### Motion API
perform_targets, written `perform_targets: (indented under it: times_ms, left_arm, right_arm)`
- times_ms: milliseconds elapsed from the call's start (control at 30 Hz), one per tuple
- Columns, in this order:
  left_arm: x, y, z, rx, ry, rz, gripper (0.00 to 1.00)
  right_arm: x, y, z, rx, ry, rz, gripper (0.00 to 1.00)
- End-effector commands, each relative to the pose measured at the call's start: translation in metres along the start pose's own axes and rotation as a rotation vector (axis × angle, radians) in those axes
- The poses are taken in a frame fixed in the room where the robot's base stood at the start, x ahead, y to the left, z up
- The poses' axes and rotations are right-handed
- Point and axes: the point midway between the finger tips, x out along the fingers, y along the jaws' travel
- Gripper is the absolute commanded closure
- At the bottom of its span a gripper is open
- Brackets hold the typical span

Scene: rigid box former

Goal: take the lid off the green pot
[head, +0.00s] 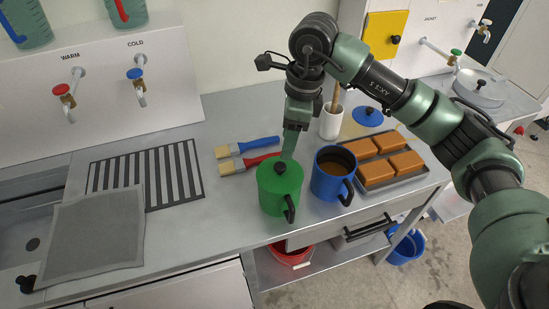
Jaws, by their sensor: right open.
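The green pot (279,200) stands upright on the counter, with its black handle toward the front right. Its green lid (290,179) with a black knob (280,168) is on top. My right gripper (288,154) points down at the lid's back edge, close to the knob. It is open; I cannot tell whether a fingertip touches the lid or knob. My left gripper is not in view.
A blue pot (325,186) with brown contents stands close on the right, beside a tray of loaves (372,184). Behind are a blue-handled brush (262,142), a red-handled brush (258,160), a white holder (330,126) and a blue lid (368,116).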

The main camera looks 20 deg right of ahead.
Motion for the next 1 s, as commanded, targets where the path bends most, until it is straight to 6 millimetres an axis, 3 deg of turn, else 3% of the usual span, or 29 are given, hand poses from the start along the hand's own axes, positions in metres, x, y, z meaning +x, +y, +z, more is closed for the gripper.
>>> perform_targets:
  times_ms: [200, 333, 467, 633, 800, 1000]
  left_arm:
    - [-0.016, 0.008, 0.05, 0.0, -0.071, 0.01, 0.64]
    - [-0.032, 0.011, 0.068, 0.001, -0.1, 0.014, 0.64]
    - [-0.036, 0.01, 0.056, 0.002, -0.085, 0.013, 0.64]
    - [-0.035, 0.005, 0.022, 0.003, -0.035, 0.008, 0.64]
    - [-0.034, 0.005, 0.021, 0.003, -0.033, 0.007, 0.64]
    - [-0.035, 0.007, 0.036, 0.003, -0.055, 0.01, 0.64]
  right_arm:
    - [0.023, 0.004, 0.003, -0.002, -0.002, 0.006, 0.48]
    - [0.04, 0.01, 0.006, -0.002, -0.001, 0.01, 0.48]
    - [0.06, 0.011, 0.008, 0.0, -0.003, 0.007, 0.48]
    - [0.071, 0.01, 0.008, -0.002, -0.004, 0.004, 0.48]
    - [0.071, 0.01, 0.008, -0.002, -0.005, 0.004, 0.48]
    - [0.071, 0.01, 0.008, -0.002, -0.005, 0.004, 1.0]
